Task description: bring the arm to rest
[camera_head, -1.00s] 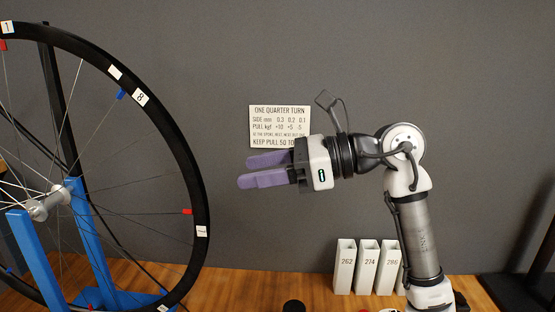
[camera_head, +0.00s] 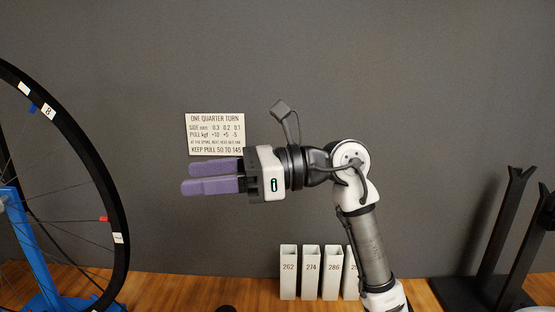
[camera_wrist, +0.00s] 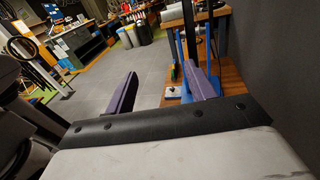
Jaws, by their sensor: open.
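My gripper (camera_head: 186,178) is raised in front of the grey wall, with its purple fingers pointing left in the head view. The fingers are apart with nothing between them. In the wrist view the two purple fingers of my gripper (camera_wrist: 160,90) also stand wide apart, with grey floor and a bench edge beyond. The arm rises from the lower right and bends at the elbow. It touches nothing that I can see.
A spoked wheel (camera_head: 115,190) in a blue stand (camera_head: 38,262) is at the left. Numbered white boxes (camera_head: 311,280) stand on the wooden bench (camera_head: 175,290) by my arm. A black stand (camera_head: 497,235) is at the right. A sign (camera_head: 214,124) hangs behind the gripper.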

